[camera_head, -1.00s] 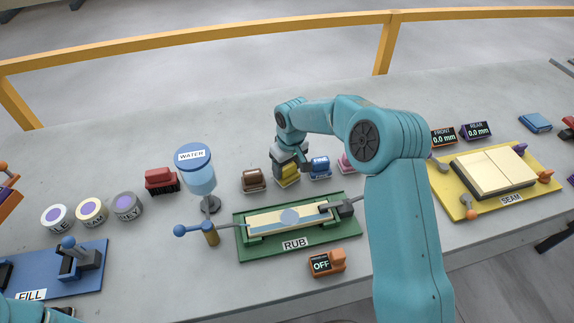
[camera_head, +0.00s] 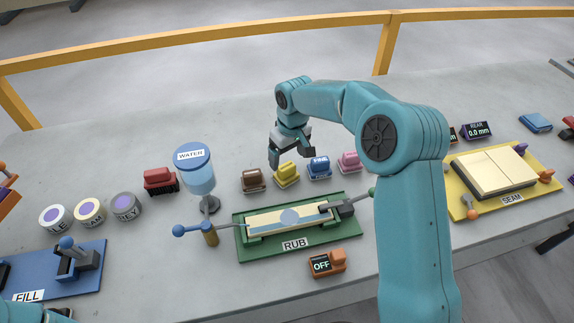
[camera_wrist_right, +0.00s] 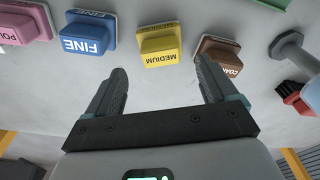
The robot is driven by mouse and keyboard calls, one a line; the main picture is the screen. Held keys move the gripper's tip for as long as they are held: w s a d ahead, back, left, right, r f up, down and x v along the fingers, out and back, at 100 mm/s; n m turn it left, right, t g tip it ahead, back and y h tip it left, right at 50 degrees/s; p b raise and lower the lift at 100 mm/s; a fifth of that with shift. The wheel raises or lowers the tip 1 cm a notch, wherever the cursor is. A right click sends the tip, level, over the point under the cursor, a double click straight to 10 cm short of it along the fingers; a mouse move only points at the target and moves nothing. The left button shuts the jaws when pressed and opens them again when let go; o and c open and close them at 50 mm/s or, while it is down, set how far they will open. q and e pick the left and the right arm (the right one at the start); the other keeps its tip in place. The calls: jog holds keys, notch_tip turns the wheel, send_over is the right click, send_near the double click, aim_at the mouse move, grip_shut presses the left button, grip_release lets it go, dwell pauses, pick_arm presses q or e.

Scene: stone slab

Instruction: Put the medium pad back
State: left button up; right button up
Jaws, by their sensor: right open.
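The medium pad (camera_head: 286,172) is a yellow block on a pale base. It stands on the slab in a row, between the brown pad (camera_head: 253,178) and the blue FINE pad (camera_head: 319,166). In the right wrist view the medium pad (camera_wrist_right: 160,43) shows its MEDIUM label upside down. My right gripper (camera_head: 292,154) is open and empty, above and apart from the pad. In the wrist view its fingers (camera_wrist_right: 160,75) are spread wide, with the pad beyond the gap between them. My left gripper is out of view.
A pink pad (camera_head: 349,160) ends the row on the right. The green RUB fixture (camera_head: 246,253) lies in front of the row. A WATER bottle (camera_head: 198,175) and a red brush (camera_head: 159,180) stand to the left. The slab behind the row is clear.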

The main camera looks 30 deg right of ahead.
aim_at(289, 169)
notch_tip(289, 169, up, 6)
jog(key=shift+s+r, duration=0.2)
jog(key=shift+s, duration=0.2)
